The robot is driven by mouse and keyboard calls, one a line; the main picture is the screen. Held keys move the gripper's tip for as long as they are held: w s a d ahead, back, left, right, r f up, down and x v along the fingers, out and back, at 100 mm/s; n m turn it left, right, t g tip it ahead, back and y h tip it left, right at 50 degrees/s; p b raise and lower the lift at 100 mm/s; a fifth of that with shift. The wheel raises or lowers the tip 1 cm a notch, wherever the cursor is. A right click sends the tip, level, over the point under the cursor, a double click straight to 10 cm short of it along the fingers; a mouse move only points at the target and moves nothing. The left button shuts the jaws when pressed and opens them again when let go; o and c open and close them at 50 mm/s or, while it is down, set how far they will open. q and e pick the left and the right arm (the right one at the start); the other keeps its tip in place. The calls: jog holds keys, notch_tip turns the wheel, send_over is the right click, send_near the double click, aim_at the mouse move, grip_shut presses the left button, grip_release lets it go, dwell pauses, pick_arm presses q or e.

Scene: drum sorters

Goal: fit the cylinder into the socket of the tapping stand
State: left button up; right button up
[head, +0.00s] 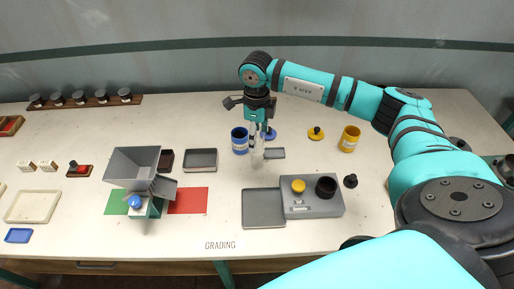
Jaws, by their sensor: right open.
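The tapping stand (297,209) is a grey box at centre right. It has a yellow knob (298,186) and a dark round socket (326,187) on top. A pale, see-through upright shape, which looks like the cylinder (258,146), stands beyond the stand and to its left. My right gripper (261,130) points down from above at the cylinder's upper part, with its jaws open. The fingers partly hide the cylinder, and I cannot tell whether they touch it. My left gripper is not in view.
A blue can (239,141) stands close left of the cylinder, a blue lid (268,133) close right. A larger tray (263,208) adjoins the stand. A yellow can (349,139) and black knob (350,181) stand right. A grey hopper (133,168) is left.

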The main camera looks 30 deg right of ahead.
jog(key=f, duration=0.1)
jog(key=f+p, duration=0.1)
jog(key=f, duration=0.2)
jog(key=shift+w+d+f, duration=0.1)
jog(key=shift+w+f, duration=0.05)
jog(key=shift+w, duration=0.1)
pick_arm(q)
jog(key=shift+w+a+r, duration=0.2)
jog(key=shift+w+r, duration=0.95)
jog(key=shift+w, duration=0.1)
pick_arm(e)
jog(key=shift+c, duration=0.4)
jog(key=c, duration=1.3)
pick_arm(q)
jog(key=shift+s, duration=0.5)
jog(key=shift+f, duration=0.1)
